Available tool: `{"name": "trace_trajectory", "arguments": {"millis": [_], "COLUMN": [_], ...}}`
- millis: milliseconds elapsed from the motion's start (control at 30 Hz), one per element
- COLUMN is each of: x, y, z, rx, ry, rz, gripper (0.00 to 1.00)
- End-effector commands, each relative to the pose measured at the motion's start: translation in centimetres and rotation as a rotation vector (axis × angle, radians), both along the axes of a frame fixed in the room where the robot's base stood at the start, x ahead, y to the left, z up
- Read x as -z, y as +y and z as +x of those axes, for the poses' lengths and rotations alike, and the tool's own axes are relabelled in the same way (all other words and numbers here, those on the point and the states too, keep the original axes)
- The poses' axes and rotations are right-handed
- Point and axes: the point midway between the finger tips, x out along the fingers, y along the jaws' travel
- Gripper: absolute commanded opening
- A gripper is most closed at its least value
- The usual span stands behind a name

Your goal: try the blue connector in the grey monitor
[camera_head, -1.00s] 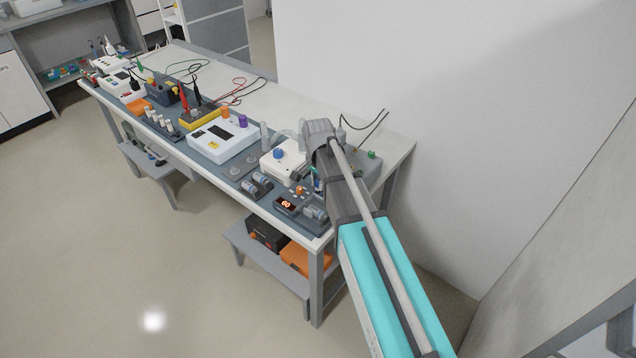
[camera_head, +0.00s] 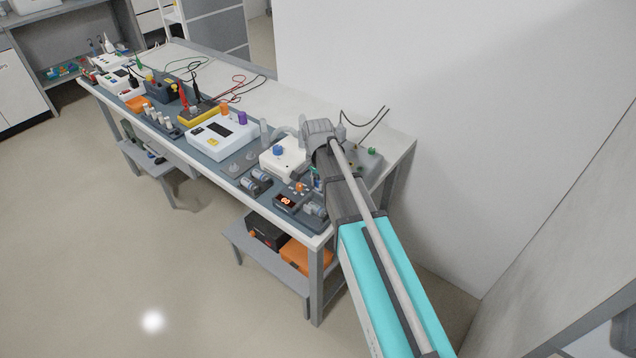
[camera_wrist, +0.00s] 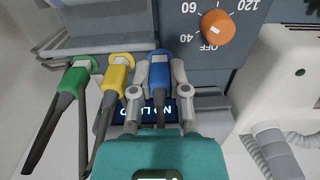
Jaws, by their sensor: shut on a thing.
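My gripper (camera_wrist: 160,100) is shut on the blue connector (camera_wrist: 159,72), with one grey finger on each side of it. I cannot tell whether the nose is seated in a socket. A yellow connector (camera_wrist: 118,76) and a green connector (camera_wrist: 75,78) stand beside it, with dark leads. A dark blue label or screen starting "NO" is partly hidden behind my gripper. In the head view my arm hides the connector.
A white device (camera_wrist: 285,75) with a grey hose (camera_wrist: 272,150) stands right of the monitor in the wrist view. In the head view the bench (camera_head: 262,102) carries a row of devices, including a white one with a purple knob (camera_head: 215,134). Floor at lower left is clear.

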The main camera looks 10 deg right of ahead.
Motion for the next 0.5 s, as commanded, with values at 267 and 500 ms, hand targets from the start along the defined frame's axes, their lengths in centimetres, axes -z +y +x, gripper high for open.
{"name": "trace_trajectory", "arguments": {"millis": [267, 500], "x": [0.03, 0.04], "y": [0.0, -0.01], "z": [0.0, 0.0], "rx": [0.0, 0.0], "ry": [0.0, 0.0], "rz": [0.0, 0.0], "gripper": [0.0, 0.36]}}
